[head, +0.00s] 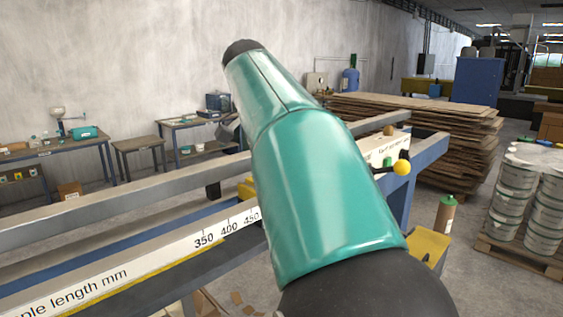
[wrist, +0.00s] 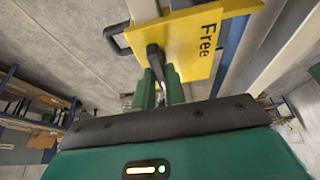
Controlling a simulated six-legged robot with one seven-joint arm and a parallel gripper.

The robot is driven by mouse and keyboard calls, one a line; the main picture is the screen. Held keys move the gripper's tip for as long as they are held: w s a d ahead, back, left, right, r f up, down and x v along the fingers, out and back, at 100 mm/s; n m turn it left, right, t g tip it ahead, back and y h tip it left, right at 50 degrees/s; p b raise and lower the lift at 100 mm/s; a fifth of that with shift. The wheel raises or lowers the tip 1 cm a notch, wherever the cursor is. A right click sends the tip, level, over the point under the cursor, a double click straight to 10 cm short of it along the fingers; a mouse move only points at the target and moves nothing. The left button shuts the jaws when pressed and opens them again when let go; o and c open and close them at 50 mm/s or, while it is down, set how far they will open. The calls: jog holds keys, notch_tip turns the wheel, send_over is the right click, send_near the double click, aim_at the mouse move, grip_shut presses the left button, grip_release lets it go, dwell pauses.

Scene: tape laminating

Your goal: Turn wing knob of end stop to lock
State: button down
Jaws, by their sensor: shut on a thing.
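The end stop is a yellow plate (wrist: 190,45) marked "Free" in the wrist view, with a black bent handle (wrist: 113,38) at its left edge. The black wing knob (wrist: 153,58) stands out from the plate, left of the word "Free". My gripper (wrist: 161,82) has its two green fingers on either side of the knob's near end and is shut on it. The exact contact is partly hidden by the fingers. In the head view my teal arm hides the gripper and most of the end stop; a small yellow part (head: 246,188) shows at the arm's left edge.
A scale rail (head: 150,262) marked "length mm" runs along the bench, with a grey rail (head: 110,205) behind it. A yellow ball knob (head: 402,167) stands right of my arm. Stacked boards (head: 440,135) and pails (head: 520,190) are farther right.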

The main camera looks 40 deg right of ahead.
jog(key=c, duration=1.4)
grip_release()
jog(key=shift+c, duration=0.2)
jog(key=shift+r, duration=0.1)
jog(key=v, duration=1.2)
jog(key=shift+s, duration=0.15)
